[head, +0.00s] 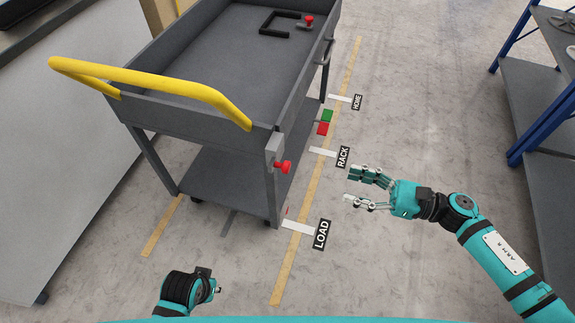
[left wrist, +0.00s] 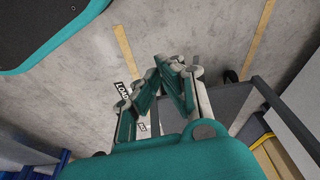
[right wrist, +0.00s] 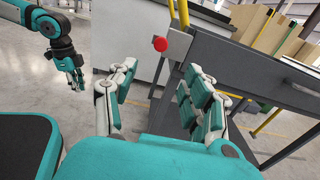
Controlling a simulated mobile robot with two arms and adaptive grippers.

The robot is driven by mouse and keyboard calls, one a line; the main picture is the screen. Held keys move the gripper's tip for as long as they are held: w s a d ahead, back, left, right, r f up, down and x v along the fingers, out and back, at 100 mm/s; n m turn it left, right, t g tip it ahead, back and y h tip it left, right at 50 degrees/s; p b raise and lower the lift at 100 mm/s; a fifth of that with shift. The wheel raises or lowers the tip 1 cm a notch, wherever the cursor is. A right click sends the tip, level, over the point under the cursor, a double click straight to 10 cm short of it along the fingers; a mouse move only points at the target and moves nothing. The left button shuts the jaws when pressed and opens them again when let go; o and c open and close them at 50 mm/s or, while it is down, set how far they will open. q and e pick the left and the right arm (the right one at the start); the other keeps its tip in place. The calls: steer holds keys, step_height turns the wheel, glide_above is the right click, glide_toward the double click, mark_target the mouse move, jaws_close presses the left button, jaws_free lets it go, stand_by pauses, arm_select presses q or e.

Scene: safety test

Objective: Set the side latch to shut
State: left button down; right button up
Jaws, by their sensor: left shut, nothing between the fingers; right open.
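A red-knobbed latch (head: 283,167) sits on a grey plate at the near right corner of the grey cart (head: 190,115); its knob (right wrist: 160,44) also shows in the right wrist view, beyond the fingers. My right gripper (head: 355,186) is open and empty, right of the latch and apart from it. A red and green marker (head: 325,120) shows farther along the cart's right side. My left gripper (left wrist: 168,85) is shut and empty in the left wrist view, with its fingers together. In the head view, its arm is low at the left, and the fingers are mostly hidden.
The cart has a yellow handle (head: 150,80); a black bracket and another red knob (head: 309,20) are on its top. Floor labels LOAD (head: 321,234), RACK (head: 343,157) and HOME (head: 357,102) lie along a yellow line. A blue-legged bench (head: 545,115) stands right; floor between is clear.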

mark_target(286, 168)
steer(key=p+x, duration=0.1)
steer(key=x, duration=1.5)
arm_select(q)
steer(key=f, duration=0.1)
steer(key=s+f, duration=0.1)
steer(key=f, duration=0.2)
steer(key=shift+s+a+f, duration=0.1)
steer(key=shift+s+f, duration=0.15)
steer(key=shift+f, duration=0.15)
arm_select(e)
jaws_close()
steer(key=shift+f, duration=0.1)
